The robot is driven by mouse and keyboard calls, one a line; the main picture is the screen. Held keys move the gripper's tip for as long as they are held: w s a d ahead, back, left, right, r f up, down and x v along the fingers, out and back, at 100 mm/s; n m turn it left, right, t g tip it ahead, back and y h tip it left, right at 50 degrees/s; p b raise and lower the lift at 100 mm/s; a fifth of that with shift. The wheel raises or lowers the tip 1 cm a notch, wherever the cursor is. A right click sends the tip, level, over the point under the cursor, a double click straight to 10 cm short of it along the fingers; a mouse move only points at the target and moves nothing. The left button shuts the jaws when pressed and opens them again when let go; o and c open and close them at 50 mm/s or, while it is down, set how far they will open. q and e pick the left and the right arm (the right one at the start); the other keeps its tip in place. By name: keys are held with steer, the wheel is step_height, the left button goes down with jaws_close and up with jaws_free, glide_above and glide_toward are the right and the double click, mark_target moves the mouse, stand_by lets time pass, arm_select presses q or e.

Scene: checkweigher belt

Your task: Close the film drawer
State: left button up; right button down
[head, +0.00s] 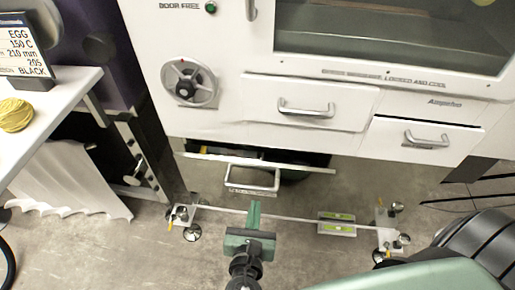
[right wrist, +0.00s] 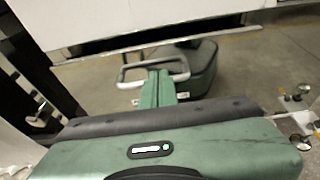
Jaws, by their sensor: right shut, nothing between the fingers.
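The low drawer (head: 305,167), apparently the film drawer, stands pulled out under the white machine, with a dark interior showing behind its front. Its bar handle (head: 252,190) faces me, with a label too small to read. My right gripper (head: 254,204) is shut and empty, pointing at the drawer just in front of the handle. In the right wrist view, the green fingers (right wrist: 158,78) overlap the handle (right wrist: 124,74); I cannot tell whether they touch it. My left gripper is not in view.
A white table (head: 60,95) with a yellow ball (head: 15,115) stands left.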

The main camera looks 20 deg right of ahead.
steer(key=b, duration=0.3)
glide_toward(266, 162)
steer(key=shift+h, duration=0.4)
steer(key=w+f, duration=0.1)
steer(key=w+d+f, duration=0.1)
steer(key=w, duration=0.1)
steer(key=shift+w+d+f, duration=0.25)
steer(key=shift+w+f, duration=0.05)
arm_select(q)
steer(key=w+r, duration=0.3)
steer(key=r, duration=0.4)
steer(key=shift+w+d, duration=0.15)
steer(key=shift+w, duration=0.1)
arm_select(e)
steer(key=shift+w+d, duration=0.3)
steer(key=shift+w, duration=0.2)
steer(key=shift+r, duration=0.1)
